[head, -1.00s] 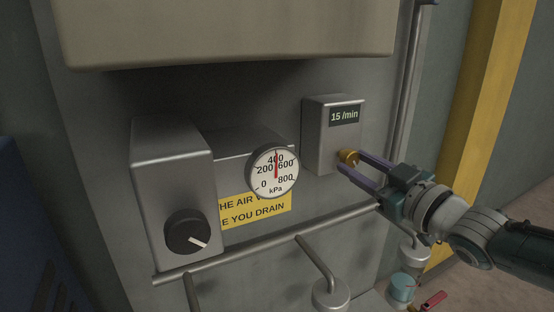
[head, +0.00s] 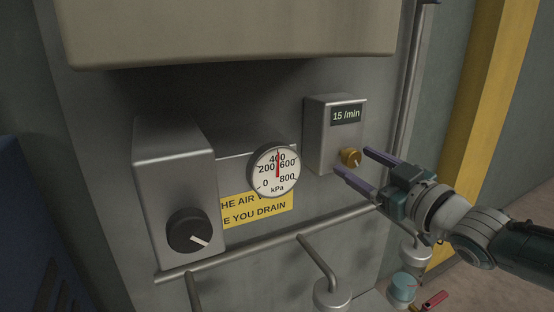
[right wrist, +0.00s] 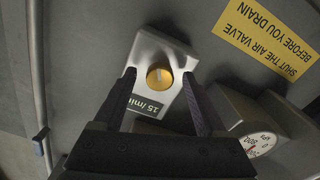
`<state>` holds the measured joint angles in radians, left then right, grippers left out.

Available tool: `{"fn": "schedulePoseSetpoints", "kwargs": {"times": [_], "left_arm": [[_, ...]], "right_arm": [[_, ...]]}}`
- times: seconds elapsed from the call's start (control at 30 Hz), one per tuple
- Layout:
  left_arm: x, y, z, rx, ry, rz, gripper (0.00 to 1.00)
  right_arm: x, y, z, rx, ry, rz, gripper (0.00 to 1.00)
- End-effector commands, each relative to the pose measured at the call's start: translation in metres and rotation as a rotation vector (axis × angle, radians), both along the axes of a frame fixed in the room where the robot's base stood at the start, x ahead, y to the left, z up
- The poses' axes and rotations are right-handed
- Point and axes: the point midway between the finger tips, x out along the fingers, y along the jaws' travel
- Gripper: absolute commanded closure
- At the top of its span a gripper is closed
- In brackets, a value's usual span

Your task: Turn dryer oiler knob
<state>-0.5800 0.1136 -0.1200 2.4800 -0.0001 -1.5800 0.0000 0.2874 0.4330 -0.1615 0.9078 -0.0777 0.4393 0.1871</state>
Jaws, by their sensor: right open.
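The oiler knob is a small brass knob (head: 351,157) on the front of a grey box (head: 318,132) whose display reads 15 /min. In the right wrist view the knob (right wrist: 159,76) shows face-on with a pale line across it, between the two fingers in the picture. My right gripper (head: 352,161) is open and empty. Its fingertips are at the knob's right and lower left, apart from it and a little back from the box. My left gripper is not in view.
Left of the box are a pressure gauge (head: 274,171) reading near 400 kPa and a grey box (head: 172,165) with a black knob (head: 189,232). A yellow sign (head: 262,208) is below the gauge. A pipe (head: 270,241) runs beneath.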

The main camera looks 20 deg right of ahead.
Motion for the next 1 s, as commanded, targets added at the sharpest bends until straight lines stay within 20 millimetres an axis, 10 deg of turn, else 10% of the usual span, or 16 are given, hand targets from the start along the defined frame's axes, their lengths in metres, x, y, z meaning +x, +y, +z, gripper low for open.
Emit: {"fn": "schedulePoseSetpoints", "kwargs": {"times": [0.63,1.0], "left_arm": [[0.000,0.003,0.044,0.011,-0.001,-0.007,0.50],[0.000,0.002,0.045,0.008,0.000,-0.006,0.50]], "right_arm": [[-0.090,-0.007,0.001,0.000,0.003,0.000,0.26],[-0.099,-0.008,0.000,0.000,-0.001,0.000,0.26]]}}
